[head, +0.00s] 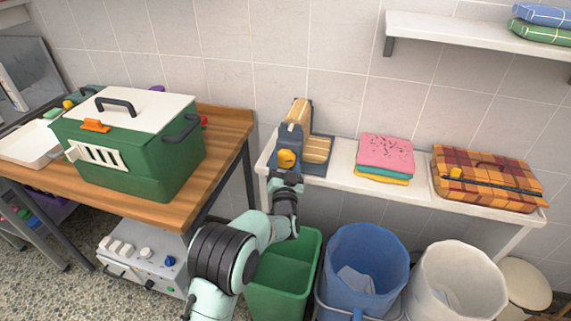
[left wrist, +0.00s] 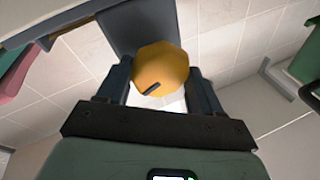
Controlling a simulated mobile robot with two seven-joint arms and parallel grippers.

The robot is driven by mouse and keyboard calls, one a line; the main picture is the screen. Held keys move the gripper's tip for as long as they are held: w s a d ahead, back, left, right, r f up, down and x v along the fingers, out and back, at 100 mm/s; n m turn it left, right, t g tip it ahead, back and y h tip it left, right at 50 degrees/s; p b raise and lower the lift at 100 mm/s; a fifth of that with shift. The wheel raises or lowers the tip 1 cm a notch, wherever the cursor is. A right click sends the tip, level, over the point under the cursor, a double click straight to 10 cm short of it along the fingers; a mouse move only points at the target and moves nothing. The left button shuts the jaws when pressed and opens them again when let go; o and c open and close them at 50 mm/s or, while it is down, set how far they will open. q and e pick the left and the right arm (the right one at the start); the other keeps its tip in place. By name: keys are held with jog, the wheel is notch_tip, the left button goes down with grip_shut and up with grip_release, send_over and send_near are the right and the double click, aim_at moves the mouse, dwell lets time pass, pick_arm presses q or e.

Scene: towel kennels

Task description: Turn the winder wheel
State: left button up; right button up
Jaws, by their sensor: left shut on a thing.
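The winder (head: 290,137) stands at the left end of the white shelf table against the wall, with a dark blue-grey body and a tan slatted part. Its wheel is a yellow knob (head: 287,158) on the front face. In the left wrist view the yellow wheel (left wrist: 160,66) is faceted, with a dark slot-like mark low on its face. My left gripper (head: 286,177) reaches up to it from below and in front. Its two dark fingers (left wrist: 159,88) are shut on the wheel, one on each side. My right gripper is in neither view.
Folded towels (head: 385,155) and a plaid case (head: 487,180) lie farther right on the white table (head: 342,160). A green bin (head: 280,290), a blue bucket (head: 367,255) and a white bucket (head: 458,280) stand below. A green kennel (head: 150,165) sits on the wooden table (head: 228,135) at left.

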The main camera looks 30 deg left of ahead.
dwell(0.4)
pick_arm(q)
jog(key=o, duration=0.8)
jog(key=shift+c, duration=0.2)
jog(key=v, duration=1.3)
jog(key=shift+s, duration=0.15)
jog(key=shift+d+f, duration=0.1)
